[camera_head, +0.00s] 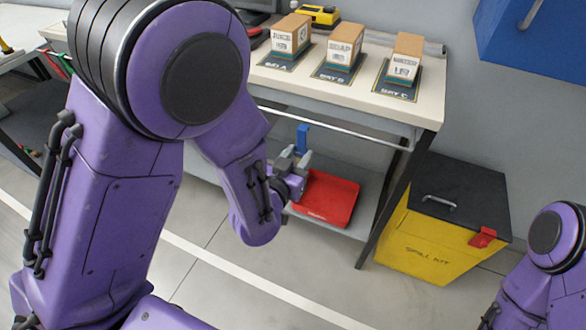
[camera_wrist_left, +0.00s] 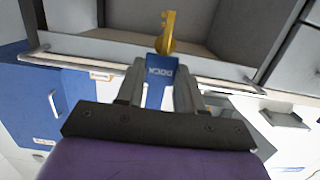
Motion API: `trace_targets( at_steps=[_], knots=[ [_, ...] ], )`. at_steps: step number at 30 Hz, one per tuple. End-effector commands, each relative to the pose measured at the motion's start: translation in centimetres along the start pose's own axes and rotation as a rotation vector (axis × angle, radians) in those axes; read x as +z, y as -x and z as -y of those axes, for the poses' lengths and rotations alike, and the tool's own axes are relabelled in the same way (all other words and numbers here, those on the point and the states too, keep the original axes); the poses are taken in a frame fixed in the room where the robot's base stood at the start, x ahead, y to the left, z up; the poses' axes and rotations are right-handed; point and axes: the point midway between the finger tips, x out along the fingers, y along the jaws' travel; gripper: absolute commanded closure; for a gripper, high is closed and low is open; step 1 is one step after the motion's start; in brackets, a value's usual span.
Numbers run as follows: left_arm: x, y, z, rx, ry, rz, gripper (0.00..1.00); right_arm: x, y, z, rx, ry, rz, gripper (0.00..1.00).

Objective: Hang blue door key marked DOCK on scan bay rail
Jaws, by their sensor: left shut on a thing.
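My left gripper (camera_head: 295,160) is shut on the blue door key (camera_head: 302,136), below the front of the bench. In the left wrist view the key's blue tag (camera_wrist_left: 160,72), with DOCK in white letters, sits between the two grey fingers, and a gold-yellow part sticks out beyond it. The scan bay rail (camera_head: 345,131) is a pale bar along the bench front, under the top. In the left wrist view the rail (camera_wrist_left: 85,65) runs across behind the key. I cannot tell whether key and rail touch. My right gripper is out of view.
On the bench top (camera_head: 425,112) several boxes stand on marked mats. A red tray (camera_head: 330,198) lies on the shelf below. A yellow SPILL KIT bin (camera_head: 425,245) stands right of the bench, under a blue wall cabinet (camera_head: 535,40). The floor in front is clear.

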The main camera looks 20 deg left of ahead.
Motion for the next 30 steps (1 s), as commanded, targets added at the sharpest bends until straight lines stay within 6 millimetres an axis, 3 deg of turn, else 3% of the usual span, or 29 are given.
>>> trace_targets(
  at_steps=[20, 24, 30],
  knots=[
    [-0.8, -6.3, 0.1, -0.001, 0.0, 0.001, 0.96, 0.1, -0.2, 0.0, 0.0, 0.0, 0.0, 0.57],
    [0.6, -6.4, 0.0, -0.001, -0.001, 0.003, 0.96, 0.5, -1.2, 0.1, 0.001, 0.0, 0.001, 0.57],
    [0.9, -6.4, 0.0, 0.0, -0.001, 0.002, 0.96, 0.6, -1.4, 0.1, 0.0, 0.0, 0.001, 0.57]
  ],
)
